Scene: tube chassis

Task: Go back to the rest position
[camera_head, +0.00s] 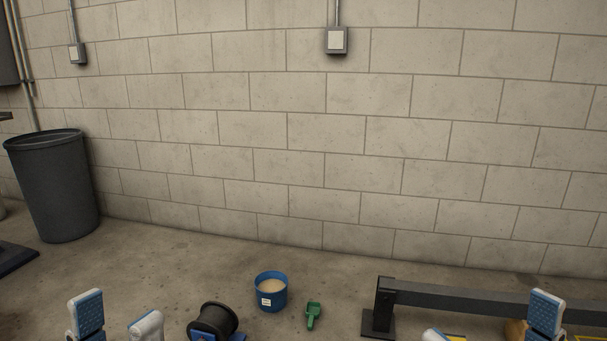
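My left gripper (117,318) shows at the bottom left as two white fingertips, one with a blue pad facing the view. The fingertips stand apart with bare floor between them. My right gripper (490,325) shows at the bottom right, its two white and blue fingertips wide apart. Neither has anything visibly held. The lower parts of both grippers and the arms are cut off by the bottom edge.
A blue bucket (271,299) with pale contents, a green scoop (313,315) and a black spool-like object (212,320) are on the floor. A dark beam (480,297) on a stand runs right. A grey bin (53,190) stands left. A block wall (330,140) closes the back.

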